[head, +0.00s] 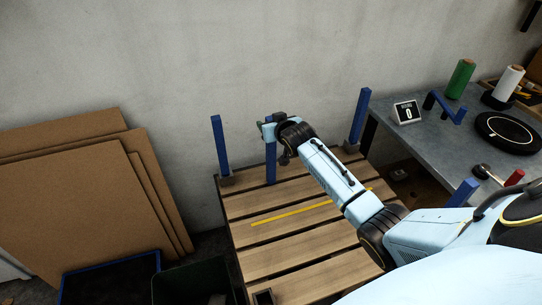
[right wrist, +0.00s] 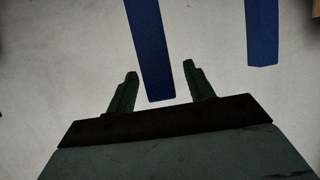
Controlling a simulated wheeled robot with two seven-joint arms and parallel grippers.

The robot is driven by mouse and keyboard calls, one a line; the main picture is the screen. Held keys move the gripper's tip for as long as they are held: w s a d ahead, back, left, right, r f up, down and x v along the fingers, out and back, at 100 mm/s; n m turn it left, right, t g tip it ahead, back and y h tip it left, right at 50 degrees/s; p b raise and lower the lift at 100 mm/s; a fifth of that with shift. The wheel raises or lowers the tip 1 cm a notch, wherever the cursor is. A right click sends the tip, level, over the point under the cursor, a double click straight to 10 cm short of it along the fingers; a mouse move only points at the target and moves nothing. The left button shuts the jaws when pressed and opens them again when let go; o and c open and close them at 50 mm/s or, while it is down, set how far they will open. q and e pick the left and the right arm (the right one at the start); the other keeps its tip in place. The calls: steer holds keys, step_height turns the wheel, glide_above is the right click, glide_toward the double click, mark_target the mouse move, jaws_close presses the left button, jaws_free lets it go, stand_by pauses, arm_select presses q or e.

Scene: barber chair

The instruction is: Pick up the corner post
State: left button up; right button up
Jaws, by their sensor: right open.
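My right gripper (head: 267,128) is over the far part of the wooden pallet. A blue corner post (head: 271,163) shows directly below it; its upper part is hidden by the gripper. I cannot tell whether its lower end touches the pallet. In the right wrist view the jaws (right wrist: 160,80) are open, with one end of a blue post (right wrist: 149,45) between the two fingers in the picture; a gap shows on each side. Two more blue posts stand at the pallet's far left corner (head: 220,143) and far right corner (head: 358,116). My left gripper is out of view.
The slatted pallet (head: 290,263) has a yellow strip (head: 290,213) across it and a dark socket (head: 263,297) at the near left corner. Cardboard sheets (head: 70,200) lean at left. A grey workbench (head: 440,140) with spools and tools stands at right. The wall is close behind.

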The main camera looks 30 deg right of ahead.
steer(key=shift+w+f, duration=0.1)
steer(key=shift+w, duration=0.15)
jaws_close()
stand_by(0.4)
